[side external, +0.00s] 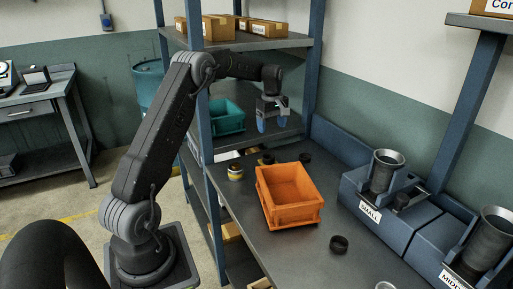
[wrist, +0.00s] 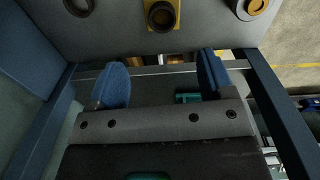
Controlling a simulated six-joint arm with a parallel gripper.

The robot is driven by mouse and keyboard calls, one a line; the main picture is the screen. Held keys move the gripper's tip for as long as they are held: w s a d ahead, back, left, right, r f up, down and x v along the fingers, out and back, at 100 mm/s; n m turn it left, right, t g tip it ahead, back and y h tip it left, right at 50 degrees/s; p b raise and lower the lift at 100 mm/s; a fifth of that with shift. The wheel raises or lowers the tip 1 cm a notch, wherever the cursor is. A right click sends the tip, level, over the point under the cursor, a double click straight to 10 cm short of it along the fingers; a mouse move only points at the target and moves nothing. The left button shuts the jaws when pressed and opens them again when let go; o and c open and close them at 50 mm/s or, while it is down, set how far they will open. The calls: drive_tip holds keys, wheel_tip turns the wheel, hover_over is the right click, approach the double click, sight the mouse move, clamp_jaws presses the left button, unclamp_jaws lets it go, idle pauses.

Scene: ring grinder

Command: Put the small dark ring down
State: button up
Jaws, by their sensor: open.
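My gripper (side external: 272,122) is open above the back of the bench, with its blue fingers pointing down. The wrist view shows the two fingers apart with nothing between them (wrist: 165,72). Dark rings lie on the bench: one (side external: 268,158) roughly below my gripper, one (side external: 304,158) to its right, and a larger-looking one (side external: 339,244) in front of the orange bin. In the wrist view a dark round piece (wrist: 161,15) lies on a yellow patch, ahead of the fingers and apart from them. I cannot tell which ring the task names.
An orange bin (side external: 289,208) stands on the bench (side external: 300,255). The grinder unit marked SMALL (side external: 370,214) is at right. Blue shelf posts (side external: 207,140) stand close to my arm.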

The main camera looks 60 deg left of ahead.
drive_tip(key=s+d+r+m+t, duration=0.1)
drive_tip(key=s+d+r+m, duration=0.4)
drive_tip(key=d, duration=0.5)
drive_tip(key=s+d+r+m+t, duration=0.1)
drive_tip(key=s+d+r+m, duration=0.2)
drive_tip(key=d+r, duration=0.6)
drive_tip(key=s+d+f+m+t, duration=0.3)
drive_tip(key=s+d+m, duration=0.7)
drive_tip(key=s+d, duration=0.4)
drive_tip(key=s, duration=0.4)
drive_tip(key=shift+s+d+f+m, duration=0.2)
drive_tip(key=shift+s+f+m, duration=0.15)
drive_tip(key=shift+m, duration=0.05)
